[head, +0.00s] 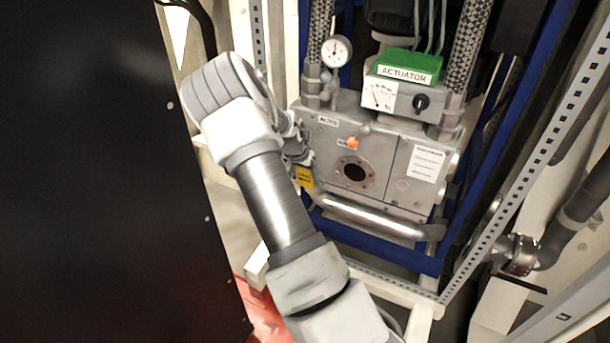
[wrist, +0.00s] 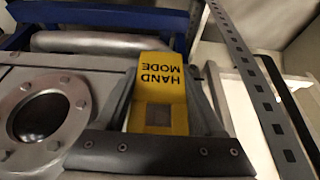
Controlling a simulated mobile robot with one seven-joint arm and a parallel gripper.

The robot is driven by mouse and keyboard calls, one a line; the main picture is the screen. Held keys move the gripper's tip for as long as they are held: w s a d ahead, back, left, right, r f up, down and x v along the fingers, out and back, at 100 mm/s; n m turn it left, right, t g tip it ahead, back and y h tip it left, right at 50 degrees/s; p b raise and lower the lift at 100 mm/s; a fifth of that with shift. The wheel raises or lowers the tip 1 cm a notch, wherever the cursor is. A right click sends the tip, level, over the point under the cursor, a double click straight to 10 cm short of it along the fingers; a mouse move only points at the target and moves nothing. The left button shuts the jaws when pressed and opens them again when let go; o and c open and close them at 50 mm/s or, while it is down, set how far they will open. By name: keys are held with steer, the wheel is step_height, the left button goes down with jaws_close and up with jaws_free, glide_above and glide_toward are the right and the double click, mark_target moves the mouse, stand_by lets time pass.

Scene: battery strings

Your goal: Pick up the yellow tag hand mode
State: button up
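The yellow tag (wrist: 160,88) shows large in the wrist view, with "HAND MODE" in black letters upside down and a grey square below them. In the head view the tag (head: 304,178) hangs at the left side of the grey actuator housing, partly hidden by my gripper (head: 299,155). In the wrist view my gripper (wrist: 170,82) has its two dark fingers apart, one on each side of the tag. The left finger is close to the tag's edge; a gap shows at the right fingertip. I see no clear grip on the tag.
The grey actuator housing (head: 398,165) with a green "ACTUATOR" box (head: 408,66) stands right of my gripper. A silver pipe (head: 370,216) runs below it. Blue frame bars (head: 375,243) and a perforated rail (head: 540,150) surround it. A large black panel (head: 90,180) fills the left.

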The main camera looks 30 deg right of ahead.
steer(key=c, duration=0.7)
steer(key=shift+c, duration=0.2)
